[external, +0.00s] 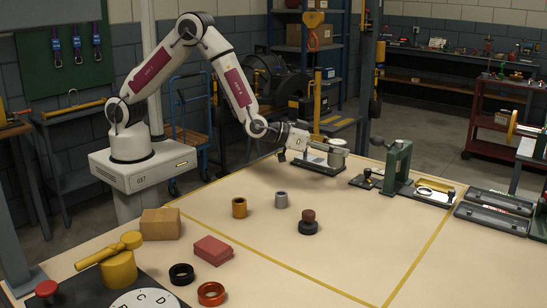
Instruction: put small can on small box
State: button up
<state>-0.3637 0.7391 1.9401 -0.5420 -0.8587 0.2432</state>
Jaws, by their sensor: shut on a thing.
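My gripper (283,156) is above the far edge of the mat, left of a grey bench device. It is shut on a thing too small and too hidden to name. A small grey can (281,201) stands upright on the mat below and apart from it. A gold can (239,208) stands left of the grey one. A cardboard box (160,224) sits further left. A flat red block (212,250), possibly two stacked pieces, lies in front of it. I cannot tell which of these the task calls the small box.
A dark red piece on a black base (308,225) stands mid-table. A black ring (181,274) and an orange ring (211,293) lie at the front. The grey device (316,164) and a green press (397,168) line the back. The right of the mat is clear.

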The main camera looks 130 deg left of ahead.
jog(key=w+d+r+m+t+h, duration=0.1)
jog(key=w+d, duration=0.2)
jog(key=d, duration=0.4)
jog(key=w+d+r+m+t+h, duration=0.1)
jog(key=w+d, duration=0.2)
jog(key=d, duration=0.3)
jog(key=s+d+r+m+t+h, duration=0.1)
jog(key=d+r+m+h, duration=0.1)
jog(key=d, duration=1.4)
jog(key=s+d+r+m+t+h, duration=0.1)
jog(key=d+m+h, duration=0.1)
jog(key=d, duration=1.5)
jog(key=s+d+r, duration=0.2)
jog(key=s+d, duration=1.2)
jog(key=s, duration=0.1)
jog(key=s+a+n+g+y, duration=0.3)
jog(key=s+a+n+y, duration=0.2)
jog(key=s+a, duration=0.4)
jog(key=s, duration=0.3)
jog(key=shift+s+f+g, duration=0.3)
jog(key=shift+s, duration=0.05)
